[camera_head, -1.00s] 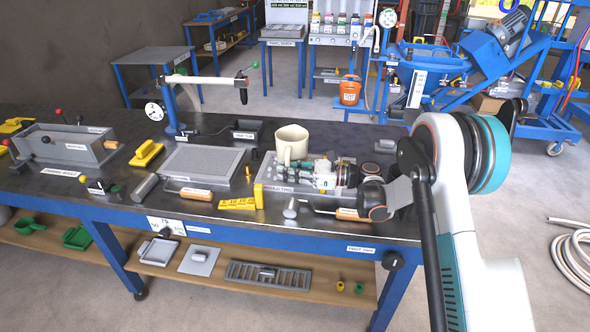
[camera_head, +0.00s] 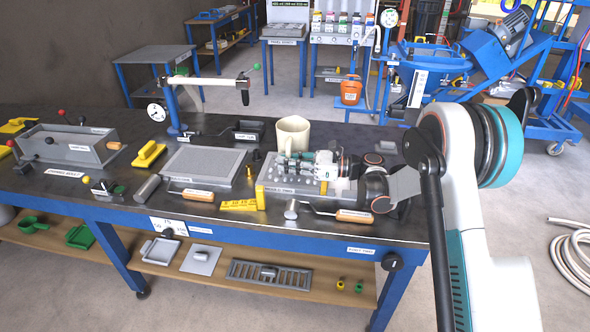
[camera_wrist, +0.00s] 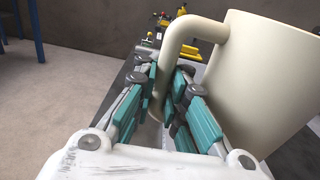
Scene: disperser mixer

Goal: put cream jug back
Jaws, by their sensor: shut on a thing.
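The cream jug (camera_head: 292,133) is a large cream-coloured vessel with a handle. It is upright over the back of the workbench (camera_head: 330,228), beyond the grey mould tray. My gripper (camera_head: 291,168) is at its near side with its teal fingers pointing left. In the wrist view the jug (camera_wrist: 262,75) fills the right side, and my gripper (camera_wrist: 165,105) is shut around its handle. The jug's base is hidden behind my gripper, so I cannot tell whether it touches the bench.
A flat grey plate (camera_head: 203,164) lies left of the jug. A black mould (camera_head: 248,130) and a post with a white arm (camera_head: 172,105) stand behind it. Yellow blocks (camera_head: 243,204) and a wooden-handled tool (camera_head: 353,215) lie in front. A round dark piece (camera_head: 374,159) is to the right.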

